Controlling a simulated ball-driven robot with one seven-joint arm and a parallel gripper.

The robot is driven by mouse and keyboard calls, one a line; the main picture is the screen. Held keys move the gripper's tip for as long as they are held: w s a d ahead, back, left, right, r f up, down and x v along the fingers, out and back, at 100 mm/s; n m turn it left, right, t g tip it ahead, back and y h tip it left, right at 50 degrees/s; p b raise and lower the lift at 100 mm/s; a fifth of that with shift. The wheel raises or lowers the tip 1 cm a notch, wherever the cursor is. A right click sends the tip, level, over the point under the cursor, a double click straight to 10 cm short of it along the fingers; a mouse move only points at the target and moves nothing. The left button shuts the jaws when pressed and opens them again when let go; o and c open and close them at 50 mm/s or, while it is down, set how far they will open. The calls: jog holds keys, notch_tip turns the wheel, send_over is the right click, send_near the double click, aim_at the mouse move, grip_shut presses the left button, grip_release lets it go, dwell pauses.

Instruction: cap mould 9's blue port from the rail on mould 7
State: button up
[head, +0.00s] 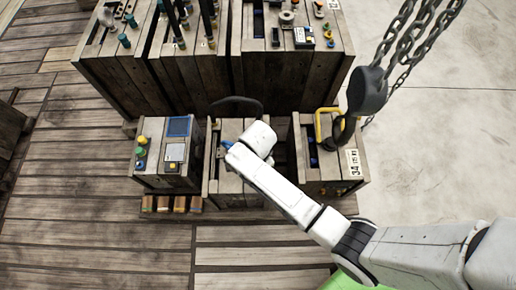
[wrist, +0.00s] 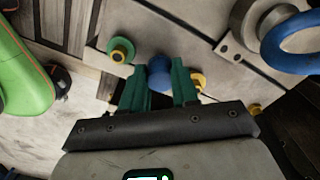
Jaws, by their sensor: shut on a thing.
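My gripper (wrist: 159,88) has two green fingers in the wrist view, closed on a round blue piece (wrist: 159,71) between their tips. I cannot tell whether this piece is a loose cap or sits on a port. A green fitting with a yellow ring (wrist: 120,50) is to its left, and a yellow ring-shaped piece (wrist: 198,80) is just right of the fingers. In the head view my white arm reaches over the middle front mould (head: 226,186), and my wrist hides most of the gripper. A blue bit (head: 226,144) shows beside the wrist. I cannot read which moulds are 7 and 9.
A chain hook (head: 366,92) hangs at the right, close to the right front mould (head: 323,175) with its yellow handle (head: 318,124). The left front mould (head: 152,177) carries coloured knobs. Taller moulds (head: 290,75) stand behind. A large blue ring (wrist: 290,47) is right in the wrist view.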

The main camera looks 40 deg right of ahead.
jog(key=o, duration=1.1)
notch_tip(320, 180, up, 11)
jog(key=p, duration=0.3)
jog(key=shift+f, duration=0.1)
jog(key=s+d+r+n+p, duration=0.2)
jog(key=s+r+n, duration=0.3)
jog(key=s+d+r+n+p, duration=0.3)
jog(key=s+r+n, duration=0.2)
jog(key=s+n, duration=0.1)
jog(key=s+d+r+n+t+p, duration=0.1)
jog(key=s+d+r+n+p, duration=0.2)
jog(key=s+r+n, duration=0.2)
jog(key=shift+s+d+r+n, duration=0.15)
jog(key=shift+s+r+n, duration=0.15)
jog(key=shift+n, duration=0.3)
